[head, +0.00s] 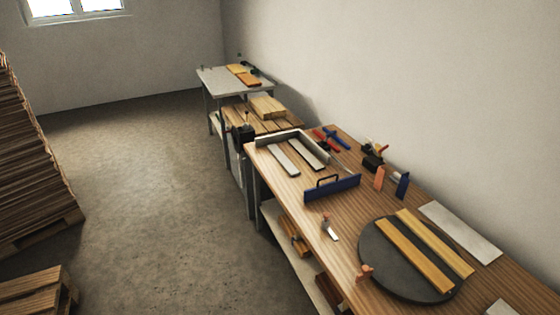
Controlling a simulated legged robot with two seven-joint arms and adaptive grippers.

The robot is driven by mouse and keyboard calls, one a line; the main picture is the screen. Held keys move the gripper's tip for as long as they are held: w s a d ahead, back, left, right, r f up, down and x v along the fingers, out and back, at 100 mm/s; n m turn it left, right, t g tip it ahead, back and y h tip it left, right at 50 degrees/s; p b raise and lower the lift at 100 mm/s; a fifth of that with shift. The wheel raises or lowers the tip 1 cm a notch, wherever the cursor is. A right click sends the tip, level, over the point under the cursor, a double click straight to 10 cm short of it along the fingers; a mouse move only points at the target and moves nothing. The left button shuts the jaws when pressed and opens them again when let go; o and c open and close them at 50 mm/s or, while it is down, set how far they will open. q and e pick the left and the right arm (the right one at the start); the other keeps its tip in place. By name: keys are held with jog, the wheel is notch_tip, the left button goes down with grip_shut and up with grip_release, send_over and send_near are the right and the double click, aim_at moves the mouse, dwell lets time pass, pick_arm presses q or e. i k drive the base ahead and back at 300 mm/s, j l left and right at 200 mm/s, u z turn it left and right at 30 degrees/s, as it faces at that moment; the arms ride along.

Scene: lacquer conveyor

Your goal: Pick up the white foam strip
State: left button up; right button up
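Several pale flat pieces lie on the long wooden workbench (338,222), and I cannot tell which is the white foam strip. One narrow whitish strip (283,158) lies near the bench's far end, with a second narrow pale strip (308,153) just to its right. A wider whitish panel (460,232) lies flat along the wall side, right of the dark round plate. Part of another pale piece (501,309) shows at the bottom edge. Neither of my grippers is in view.
A dark round plate (377,268) carries two yellow wooden strips (415,256). A blue tool with a handle (332,189) stands mid-bench. Red and blue tools (331,139) lie by the wall. A pallet of stacked boards (30,150) stands left. The floor between is clear.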

aim_at(292, 169)
jog(key=u, duration=0.1)
jog(key=z, duration=2.25)
jog(key=u, duration=2.25)
jog(key=z, duration=0.8)
jog(key=i+j+z, duration=0.25)
jog(key=j+z, duration=0.25)
jog(key=i+j+z, duration=0.1)
jog(key=j+z, duration=0.4)
jog(key=j, duration=0.2)
jog(key=j+z, duration=0.45)
jog(key=j, duration=0.2)
